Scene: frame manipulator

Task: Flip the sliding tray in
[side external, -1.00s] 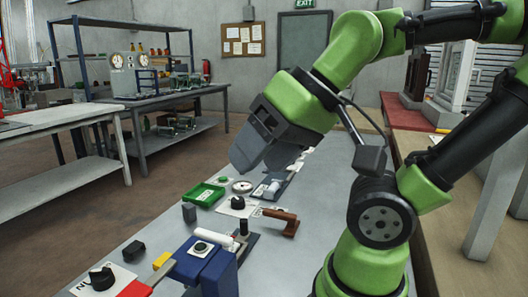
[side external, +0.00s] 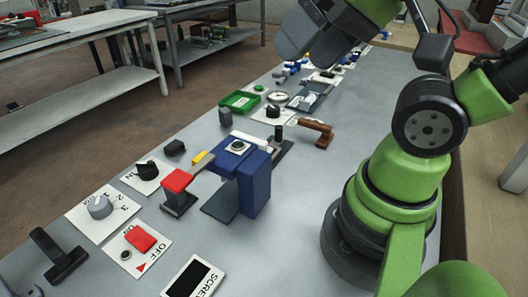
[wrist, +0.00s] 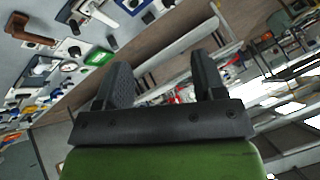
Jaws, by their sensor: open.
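A small green tray (side external: 240,101) lies on the grey bench in the side view, beyond the blue block. It also shows in the wrist view (wrist: 99,58). I cannot tell whether this is the sliding tray, or how far in or out it sits. My gripper (side external: 312,50) is high above the far part of the bench, near the top of the side view, with nothing visible in it. In the wrist view its two dark fingers (wrist: 160,70) are apart with an empty gap between them. The gripper is well clear of the green tray.
The bench holds a blue block fixture (side external: 254,185), a brown handle (side external: 316,132), a red-topped block (side external: 178,181), a white dial (side external: 100,207), a red switch (side external: 140,239) and a black handle (side external: 60,257). A dark grey block (side external: 225,117) stands beside the green tray.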

